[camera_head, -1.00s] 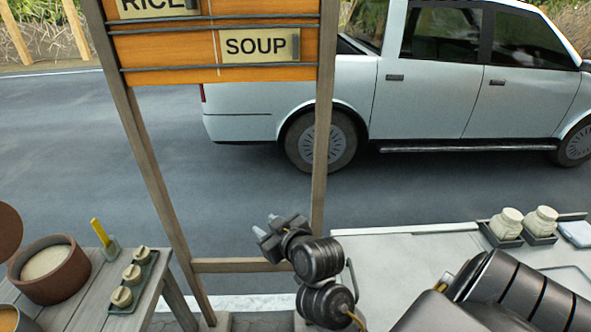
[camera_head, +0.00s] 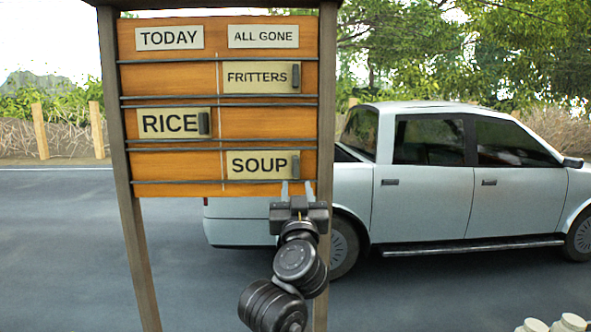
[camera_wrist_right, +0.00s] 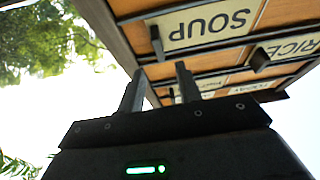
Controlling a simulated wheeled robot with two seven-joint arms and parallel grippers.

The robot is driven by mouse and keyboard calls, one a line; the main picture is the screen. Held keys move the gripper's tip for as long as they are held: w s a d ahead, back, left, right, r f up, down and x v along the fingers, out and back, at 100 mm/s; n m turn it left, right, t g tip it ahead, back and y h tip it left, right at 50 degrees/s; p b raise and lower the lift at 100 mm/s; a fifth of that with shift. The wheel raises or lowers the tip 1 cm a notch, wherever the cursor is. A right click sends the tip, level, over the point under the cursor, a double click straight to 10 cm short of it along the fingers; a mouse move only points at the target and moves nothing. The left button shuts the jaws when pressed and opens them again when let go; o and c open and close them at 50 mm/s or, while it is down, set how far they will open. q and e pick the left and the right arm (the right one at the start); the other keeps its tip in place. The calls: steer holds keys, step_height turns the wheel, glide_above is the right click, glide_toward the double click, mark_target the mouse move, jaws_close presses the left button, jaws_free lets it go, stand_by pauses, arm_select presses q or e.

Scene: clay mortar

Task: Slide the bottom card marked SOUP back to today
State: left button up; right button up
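The SOUP card (camera_head: 258,165) sits in the bottom row of the orange board, in the right column under the ALL GONE label (camera_head: 263,36). A dark upright handle (camera_head: 295,165) stands at its right end. The TODAY label (camera_head: 169,38) heads the left column; the bottom row there is bare. My right gripper (camera_head: 297,188) is open and empty, its fingers pointing up just below the SOUP card's handle. In the right wrist view the fingers (camera_wrist_right: 158,85) are apart, and the SOUP card (camera_wrist_right: 210,25) shows upside down beyond them. My left gripper is out of view.
The RICE card (camera_head: 173,122) is in the TODAY column, and the FRITTERS card (camera_head: 261,77) is in the ALL GONE column. Dark rails run between rows. Wooden posts (camera_head: 327,120) frame the board. A pale pickup truck (camera_head: 450,190) stands behind on the road.

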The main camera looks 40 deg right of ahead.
mark_target(296, 169)
steer(key=p+x, duration=0.2)
steer(key=x, duration=0.5)
steer(key=shift+w+d+r, duration=0.1)
steer(key=shift+w+d, duration=0.05)
steer(key=shift+d, duration=0.2)
steer(key=shift+w+d+r, duration=0.2)
steer(key=shift+w+d, duration=0.1)
steer(key=shift+w, duration=0.25)
jaws_close()
